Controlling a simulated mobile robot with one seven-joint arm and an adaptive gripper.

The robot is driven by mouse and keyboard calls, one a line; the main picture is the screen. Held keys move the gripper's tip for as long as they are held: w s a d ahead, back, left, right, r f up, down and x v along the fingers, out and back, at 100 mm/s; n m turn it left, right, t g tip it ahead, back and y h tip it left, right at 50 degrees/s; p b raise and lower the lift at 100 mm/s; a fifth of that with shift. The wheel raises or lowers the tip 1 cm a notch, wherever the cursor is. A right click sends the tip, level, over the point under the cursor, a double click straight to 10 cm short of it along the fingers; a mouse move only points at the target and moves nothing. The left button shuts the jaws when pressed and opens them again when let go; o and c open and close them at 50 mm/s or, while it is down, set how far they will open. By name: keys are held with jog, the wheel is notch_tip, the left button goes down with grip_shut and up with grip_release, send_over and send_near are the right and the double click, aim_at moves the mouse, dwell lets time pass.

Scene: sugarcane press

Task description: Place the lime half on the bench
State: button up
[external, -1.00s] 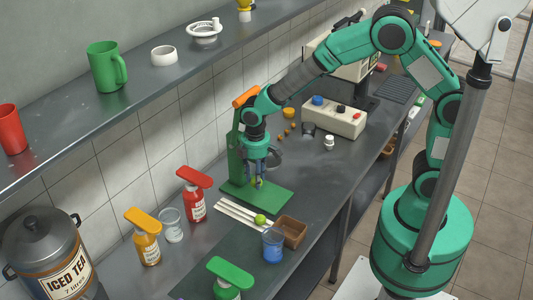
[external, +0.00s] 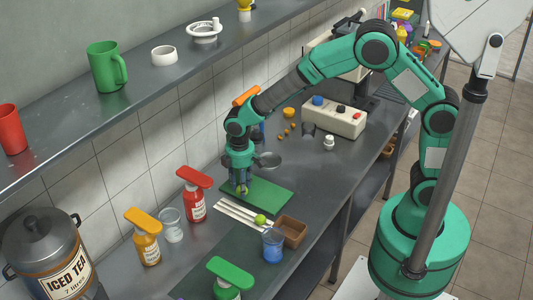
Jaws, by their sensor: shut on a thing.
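A round green lime piece (external: 260,220) lies on the grey bench (external: 320,174), beside the pale sticks and the brown box. I cannot tell from here whether it is whole or cut. My arm hides most of the press's upright; its orange handle (external: 245,94) shows above.
Pale sticks (external: 238,213), a brown box (external: 291,231) and a blue-filled cup (external: 273,246) stand in front of the press. Red (external: 195,195) and orange (external: 146,238) pump bottles and a glass (external: 171,225) are at left. Bare bench lies right of the plate.

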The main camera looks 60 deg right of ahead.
jog(key=shift+f+b, duration=0.6)
jog(key=shift+f, duration=1.9)
jog(key=shift+f+b, duration=0.7)
jog(key=shift+f, duration=1.8)
jog(key=shift+f, duration=0.4)
jog(key=o, duration=1)
jog(key=shift+r, duration=0.1)
